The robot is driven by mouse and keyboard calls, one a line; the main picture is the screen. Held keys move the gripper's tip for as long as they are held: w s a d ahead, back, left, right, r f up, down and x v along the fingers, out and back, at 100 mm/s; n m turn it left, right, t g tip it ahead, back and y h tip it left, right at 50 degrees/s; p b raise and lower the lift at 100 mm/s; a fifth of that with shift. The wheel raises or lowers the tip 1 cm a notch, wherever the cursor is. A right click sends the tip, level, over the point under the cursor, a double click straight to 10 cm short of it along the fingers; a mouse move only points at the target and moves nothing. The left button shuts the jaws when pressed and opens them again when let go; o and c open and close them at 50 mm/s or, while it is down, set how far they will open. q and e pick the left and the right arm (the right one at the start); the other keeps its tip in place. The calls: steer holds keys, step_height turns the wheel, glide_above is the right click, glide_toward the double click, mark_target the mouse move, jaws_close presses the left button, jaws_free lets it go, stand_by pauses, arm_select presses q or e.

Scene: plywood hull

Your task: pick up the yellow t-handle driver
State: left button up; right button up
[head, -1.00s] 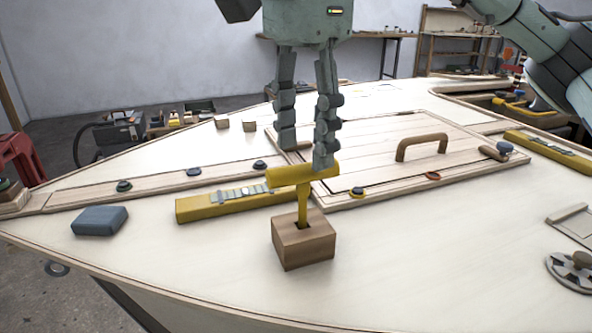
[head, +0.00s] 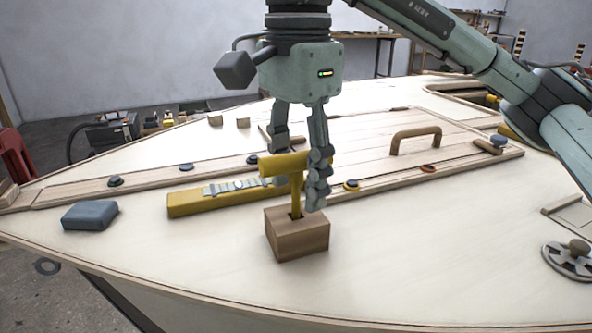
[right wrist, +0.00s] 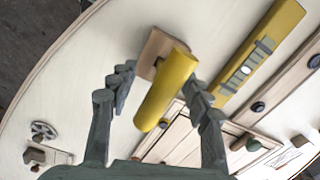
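The yellow t-handle driver (head: 284,164) stands upright in a wooden block (head: 297,238) on the pale deck, its shaft going into the block's top. My right gripper (head: 300,180) is open and has come down over the driver, one finger behind the handle and one in front of it to the right. In the right wrist view the driver's handle (right wrist: 168,92) lies between the two open fingers (right wrist: 160,95), apart from both as far as I can tell. The wooden block (right wrist: 157,50) shows behind it. My left gripper is not in view.
A yellow spirit-level-like bar (head: 190,204) lies just behind the block. A blue-grey block (head: 90,215) lies to the left. A hatch panel with a wooden handle (head: 416,136) is behind right. The deck in front of the block is clear.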

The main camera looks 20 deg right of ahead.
mark_target(298, 152)
jaws_close()
stand_by(0.5)
steer(key=shift+r, duration=0.5)
step_height(298, 152, up, 3)
steer(key=shift+p, duration=0.55)
arm_select(q)
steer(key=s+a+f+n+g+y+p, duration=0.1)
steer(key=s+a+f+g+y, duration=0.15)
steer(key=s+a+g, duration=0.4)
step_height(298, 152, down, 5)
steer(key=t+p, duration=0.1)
steer(key=p, duration=0.1)
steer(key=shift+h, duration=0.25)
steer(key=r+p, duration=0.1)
steer(key=p, duration=0.1)
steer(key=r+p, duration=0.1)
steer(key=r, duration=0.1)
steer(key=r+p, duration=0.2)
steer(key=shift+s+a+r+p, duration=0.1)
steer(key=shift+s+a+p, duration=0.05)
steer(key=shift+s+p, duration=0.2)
arm_select(e)
steer(key=w+d+r, duration=0.6)
steer(key=w+r, duration=0.3)
steer(key=r, duration=0.3)
steer(key=shift+w+d, duration=0.25)
steer(key=shift+d, duration=0.15)
